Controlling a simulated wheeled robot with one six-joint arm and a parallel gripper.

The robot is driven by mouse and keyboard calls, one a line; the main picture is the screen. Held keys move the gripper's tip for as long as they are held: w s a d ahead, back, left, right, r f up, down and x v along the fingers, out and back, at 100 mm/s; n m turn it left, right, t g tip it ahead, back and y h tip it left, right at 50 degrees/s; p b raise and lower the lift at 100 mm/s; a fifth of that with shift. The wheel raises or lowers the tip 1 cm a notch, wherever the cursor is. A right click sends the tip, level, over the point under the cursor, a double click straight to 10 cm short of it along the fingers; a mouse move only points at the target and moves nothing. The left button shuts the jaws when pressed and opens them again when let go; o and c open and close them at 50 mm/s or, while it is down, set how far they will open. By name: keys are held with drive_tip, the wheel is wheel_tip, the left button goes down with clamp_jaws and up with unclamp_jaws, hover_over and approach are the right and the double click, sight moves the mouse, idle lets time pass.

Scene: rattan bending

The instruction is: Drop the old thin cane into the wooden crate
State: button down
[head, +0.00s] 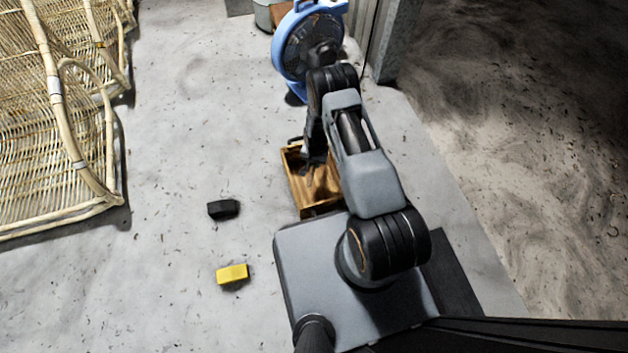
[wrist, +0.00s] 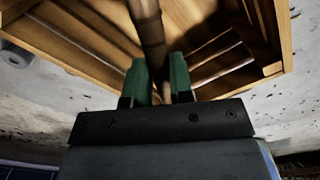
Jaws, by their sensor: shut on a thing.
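My gripper (wrist: 165,82) shows in the wrist view with its green fingertips shut on the thin cane (wrist: 148,25). The cane is a brown segmented stick running up from between the fingers, over the inside of the wooden crate (wrist: 80,38). In the head view the crate (head: 299,195) stands on the floor in front of my base. My gripper (head: 312,160) is over the crate there, dark and partly hidden by my arm. The cane is hard to make out in the head view. How high it is above the crate's bottom I cannot tell.
A black block (head: 223,209) and a yellow block (head: 233,273) lie on the concrete floor left of the crate. Rattan chairs (head: 60,130) stand at the left. A blue fan (head: 300,45) stands beyond the crate. The floor between chairs and crate is mostly clear.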

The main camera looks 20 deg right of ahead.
drive_tip(key=shift+f, duration=0.45)
drive_tip(key=c, duration=0.9)
unclamp_jaws()
drive_tip(key=shift+r, duration=0.1)
wheel_tip(320, 180, up, 14)
drive_tip(key=p, duration=0.5)
